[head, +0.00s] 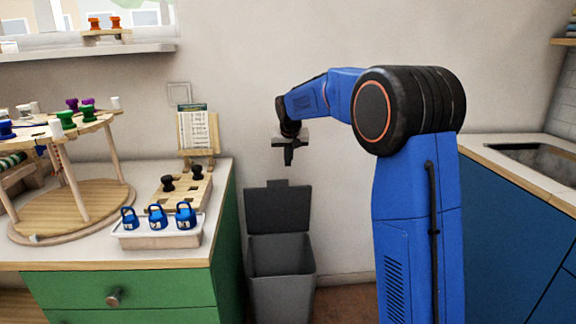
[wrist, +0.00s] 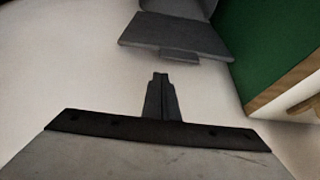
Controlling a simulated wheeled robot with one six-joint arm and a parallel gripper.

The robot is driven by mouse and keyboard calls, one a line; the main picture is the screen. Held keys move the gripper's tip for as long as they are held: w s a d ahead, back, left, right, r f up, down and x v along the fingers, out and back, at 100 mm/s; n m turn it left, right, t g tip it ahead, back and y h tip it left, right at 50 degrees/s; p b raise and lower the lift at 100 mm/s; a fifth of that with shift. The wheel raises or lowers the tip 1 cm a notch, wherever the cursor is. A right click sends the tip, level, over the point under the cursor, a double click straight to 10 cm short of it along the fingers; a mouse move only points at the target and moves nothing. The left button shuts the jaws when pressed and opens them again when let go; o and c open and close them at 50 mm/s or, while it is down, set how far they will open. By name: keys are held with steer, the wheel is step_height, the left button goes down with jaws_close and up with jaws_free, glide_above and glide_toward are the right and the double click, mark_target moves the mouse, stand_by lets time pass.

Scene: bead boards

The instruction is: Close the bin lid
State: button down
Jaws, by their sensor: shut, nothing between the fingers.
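The grey bin (head: 281,275) stands on the floor between the green cabinet and my arm. Its dark grey lid (head: 278,208) is open, standing upright at the back against the wall, with a small tab on its top edge. The bin's opening faces up and looks empty as far as I can see. My gripper (head: 288,158) is shut and empty, pointing down above the raised lid and apart from it. In the wrist view the shut fingers (wrist: 161,85) show, with the lid (wrist: 175,36) and its tab beyond them.
A green cabinet (head: 120,295) stands left of the bin. On its top are a white tray (head: 158,236) with blue weights, a wooden board with black knobs (head: 180,192) and a round bead stand (head: 75,212). A blue cabinet (head: 515,240) with a sink is at the right.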

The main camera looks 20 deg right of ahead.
mark_target(287, 182)
steer(key=x, duration=0.8)
steer(key=shift+f, duration=0.3)
